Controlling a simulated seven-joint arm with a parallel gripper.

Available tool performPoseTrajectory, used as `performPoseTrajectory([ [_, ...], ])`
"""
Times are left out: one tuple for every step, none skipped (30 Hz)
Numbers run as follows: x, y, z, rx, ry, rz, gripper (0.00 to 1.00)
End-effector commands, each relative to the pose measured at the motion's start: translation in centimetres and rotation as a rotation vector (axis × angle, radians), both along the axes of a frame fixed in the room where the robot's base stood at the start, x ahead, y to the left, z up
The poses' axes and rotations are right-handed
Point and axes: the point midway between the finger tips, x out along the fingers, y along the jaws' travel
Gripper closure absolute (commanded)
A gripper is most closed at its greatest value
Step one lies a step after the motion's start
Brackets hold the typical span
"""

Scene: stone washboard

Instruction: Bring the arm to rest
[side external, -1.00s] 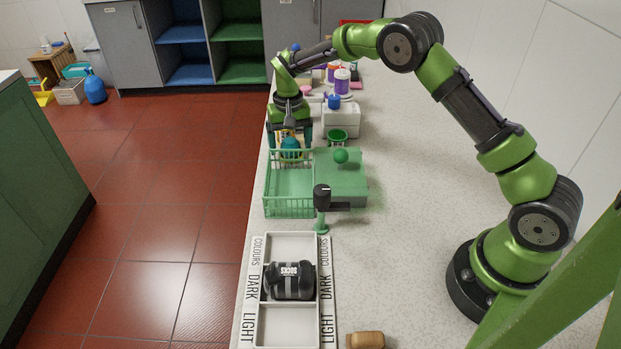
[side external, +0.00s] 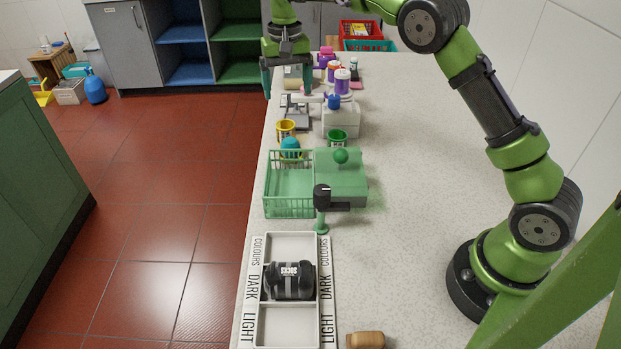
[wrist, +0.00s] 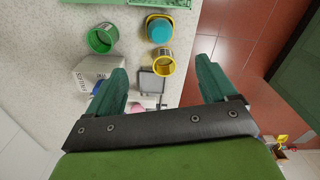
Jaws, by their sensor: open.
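My gripper (side external: 287,82) is raised above the far end of the counter in the side view, its jaws apart and empty. In the wrist view my gripper (wrist: 160,85) shows two dark green fingers spread wide with nothing between them. Below and ahead of the fingers are a yellow cup (wrist: 162,62), a teal round thing (wrist: 159,30) and a green cup (wrist: 102,38). The same yellow cup (side external: 286,127), teal thing (side external: 290,148) and green cup (side external: 337,136) stand behind the green basket in the side view.
The green basket (side external: 268,200) and a white tray (side external: 283,247) holding a black bundle (side external: 289,281) lie along the counter's left side. A white box (side external: 341,121) and several bottles (side external: 342,82) stand farther back. The counter (side external: 420,240) is clear between these and my base.

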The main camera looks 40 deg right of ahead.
Motion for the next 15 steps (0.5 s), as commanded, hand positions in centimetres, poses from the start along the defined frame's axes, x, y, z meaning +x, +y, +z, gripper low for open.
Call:
performPoseTrajectory([
  [0.0, 0.0, 0.4, 0.001, -0.001, -0.001, 0.15],
  [0.0, 0.0, 0.6, 0.000, -0.001, -0.001, 0.15],
  [0.1, 0.0, 0.8, -0.002, -0.006, 0.001, 0.15],
  [0.2, -0.1, 0.9, -0.005, -0.013, 0.005, 0.15],
  [0.4, -0.1, 0.8, -0.008, -0.020, 0.011, 0.15],
  [0.2, -0.2, 0.0, -0.009, -0.014, 0.019, 0.15],
  [0.0, -0.3, -0.7, -0.008, -0.007, 0.026, 0.15],
  [-0.3, -0.3, -1.0, -0.006, -0.007, 0.033, 0.15],
  [-0.8, -0.3, -1.0, 0.000, -0.013, 0.042, 0.15],
  [-1.3, -0.2, -1.0, 0.005, -0.020, 0.050, 0.15],
  [-1.9, -0.2, -0.7, 0.011, -0.031, 0.057, 0.15],
  [-2.9, -0.1, -0.2, 0.021, -0.048, 0.067, 0.15],
  [-3.7, 0.0, 0.2, 0.028, -0.061, 0.075, 0.15],
  [-4.5, 0.1, 0.7, 0.037, -0.078, 0.081, 0.15],
  [-5.7, 0.3, 1.4, 0.047, -0.101, 0.090, 0.15],
])
